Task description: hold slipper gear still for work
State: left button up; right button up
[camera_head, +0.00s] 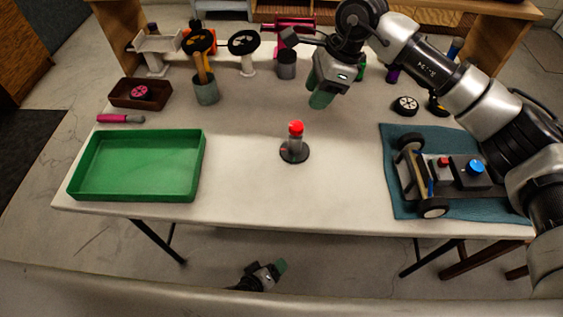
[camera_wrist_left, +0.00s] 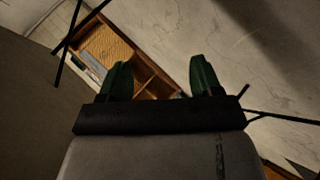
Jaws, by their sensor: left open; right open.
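No part is clearly identifiable as the slipper gear. A dark round disc with a grey post and red top (camera_head: 295,143) stands upright at mid-table; it may be the gear on its stand. A pink wheel-like part (camera_head: 139,91) lies in a small brown tray (camera_head: 155,103) at the left. My right gripper (camera_head: 321,99) is open and empty above the table, behind and right of the red-topped post. My left gripper (camera_head: 280,266) is low, in front of the table edge. Its green fingers are apart and empty in the left wrist view (camera_wrist_left: 161,78).
A green tray (camera_head: 197,170) sits front left, a pink-handled tool (camera_head: 120,118) behind it. A car chassis (camera_head: 447,174) rests on a blue mat (camera_head: 395,203) at right. Stands and cups (camera_head: 206,92) line the back. A wooden compartment box (camera_wrist_left: 150,75) lies beyond my left fingers.

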pick_arm(q)
jog(key=s+d+r+n+h, duration=0.2)
jog(key=d+r+n+h, duration=0.4)
jog(key=d+r, duration=1)
jog(key=s+r+m+g+h, duration=0.2)
jog(key=s+r+g+h, duration=0.1)
jog(key=r+g, duration=0.35)
jog(key=s+r+m+g+h, duration=0.2)
jog(key=s+r+m+g, duration=0.15)
jog(key=r+g, duration=0.35)
jog(key=w+d+r+n+t+h, duration=0.1)
jog(key=w+d+r+n+t, duration=0.1)
jog(key=w+r+n+t, duration=0.55)
jog(key=n+t+y, duration=1.1)
jog(key=n+y, duration=0.3)
jog(key=n, duration=0.5)
send_near(293, 146)
jog(key=shift+w+d+r, duration=0.15)
jog(key=shift+w+d, duration=0.4)
jog(key=shift+d, duration=0.15)
jog(key=shift+w+a+y, duration=0.1)
jog(key=shift+a+y, duration=0.15)
jog(key=shift+y, duration=0.05)
jog(key=shift+w+f+g, duration=0.3)
jog(key=x, duration=1)
